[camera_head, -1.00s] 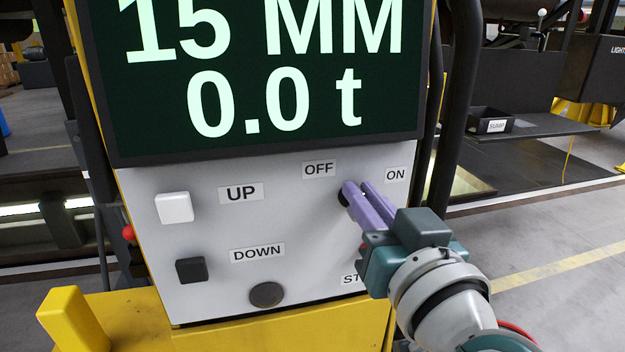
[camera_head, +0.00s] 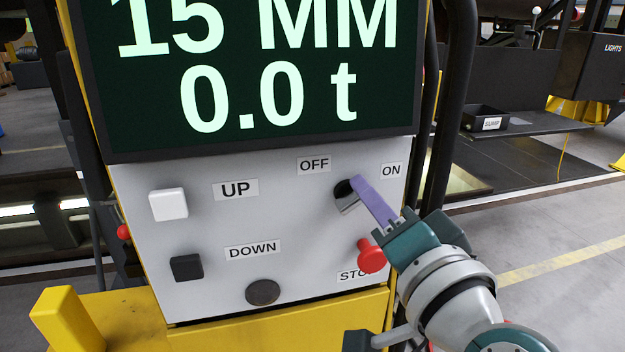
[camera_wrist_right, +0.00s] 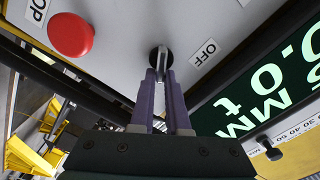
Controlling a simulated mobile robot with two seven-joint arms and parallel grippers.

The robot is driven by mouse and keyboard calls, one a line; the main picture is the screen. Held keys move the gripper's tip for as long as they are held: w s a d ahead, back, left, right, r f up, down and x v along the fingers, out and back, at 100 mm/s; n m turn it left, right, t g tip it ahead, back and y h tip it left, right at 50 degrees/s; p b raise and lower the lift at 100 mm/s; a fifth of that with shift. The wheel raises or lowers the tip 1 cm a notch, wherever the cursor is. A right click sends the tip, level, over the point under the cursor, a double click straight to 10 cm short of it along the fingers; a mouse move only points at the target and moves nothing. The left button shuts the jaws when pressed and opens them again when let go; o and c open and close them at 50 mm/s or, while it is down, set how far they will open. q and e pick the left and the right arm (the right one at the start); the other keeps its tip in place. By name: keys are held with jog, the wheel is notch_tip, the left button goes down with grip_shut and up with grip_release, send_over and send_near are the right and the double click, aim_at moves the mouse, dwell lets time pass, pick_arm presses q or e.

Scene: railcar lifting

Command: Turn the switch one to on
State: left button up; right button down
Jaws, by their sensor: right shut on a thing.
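The switch is a dark round knob (camera_head: 343,189) with a small silver lever, on the grey control panel below the OFF label (camera_head: 313,165) and left of the ON label (camera_head: 391,170). My right gripper (camera_head: 358,184) reaches it from the lower right, its purple fingers seen nearly edge-on. In the right wrist view, the fingers (camera_wrist_right: 161,76) are shut on the silver lever (camera_wrist_right: 161,60), with the OFF label (camera_wrist_right: 204,53) to its right. The fingers partly hide the switch, and I cannot tell which label it points at. My left gripper is not in view.
A red stop button (camera_head: 372,256) stands out close beside my right gripper. A white UP button (camera_head: 168,205), a black DOWN button (camera_head: 187,267) and a dark round knob (camera_head: 263,292) are to the left. The display (camera_head: 250,75) reads 15 MM, 0.0 t.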

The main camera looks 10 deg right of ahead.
jog(key=shift+m, duration=0.6)
jog(key=c, duration=0.9)
grip_release()
jog(key=shift+s+f, duration=0.1)
jog(key=shift+s, duration=0.05)
jog(key=s+b, duration=0.1)
jog(key=s, duration=0.8)
jog(key=shift+s+d, duration=0.2)
jog(key=shift+s, duration=0.15)
